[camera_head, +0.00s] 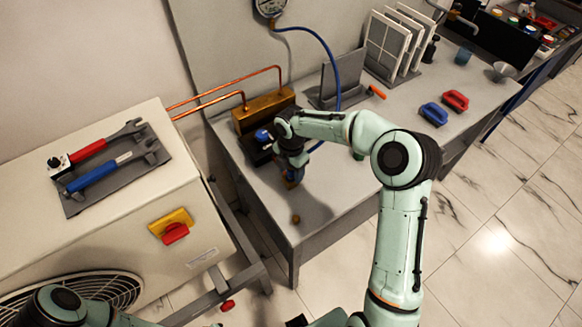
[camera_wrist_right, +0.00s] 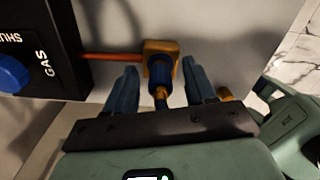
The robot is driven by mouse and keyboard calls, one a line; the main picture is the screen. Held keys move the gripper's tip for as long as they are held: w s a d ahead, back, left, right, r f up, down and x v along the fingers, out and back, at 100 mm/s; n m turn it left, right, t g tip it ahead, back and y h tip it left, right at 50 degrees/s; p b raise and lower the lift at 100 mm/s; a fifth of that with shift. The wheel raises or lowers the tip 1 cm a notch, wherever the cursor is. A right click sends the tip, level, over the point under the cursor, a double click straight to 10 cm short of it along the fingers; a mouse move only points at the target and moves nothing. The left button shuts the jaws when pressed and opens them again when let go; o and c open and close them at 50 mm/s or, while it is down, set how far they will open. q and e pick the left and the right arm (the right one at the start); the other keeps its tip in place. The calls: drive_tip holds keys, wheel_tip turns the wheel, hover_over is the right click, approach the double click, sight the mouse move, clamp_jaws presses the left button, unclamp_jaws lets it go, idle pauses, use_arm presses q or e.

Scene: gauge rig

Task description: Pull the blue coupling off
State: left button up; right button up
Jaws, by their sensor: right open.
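The blue coupling (camera_wrist_right: 160,74) shows in the right wrist view, seated at a square brass fitting (camera_wrist_right: 151,47) with an orange-copper pipe running left from it. My right gripper (camera_wrist_right: 160,67) is open, with one finger on each side of the coupling and a visible gap to each. In the head view my right gripper (camera_head: 290,178) is low over the front of the grey bench and mostly hides the coupling. My left arm shows only at the bottom left of the head view; its gripper is out of sight.
A black box with a blue knob (camera_head: 263,135) stands beside the brass block (camera_head: 262,108). A blue hose (camera_head: 334,68) hangs from the gauge (camera_head: 270,7) behind my right arm. A small brass piece (camera_head: 296,219) is near the bench's front edge. Red and blue handles (camera_head: 455,100) lie right.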

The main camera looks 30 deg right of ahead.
clamp_jaws()
drive_tip(key=c, duration=0.6)
unclamp_jaws()
clamp_jaws()
use_arm(q)
drive_tip(key=shift+r, duration=0.1)
use_arm(e)
drive_tip(key=shift+r, duration=0.2)
use_arm(q)
drive_tip(key=shift+w+r+p, duration=1.35)
drive_tip(key=shift+w+r, duration=0.25)
drive_tip(key=shift+r, duration=0.1)
use_arm(e)
drive_tip(key=shift+r, duration=2.45)
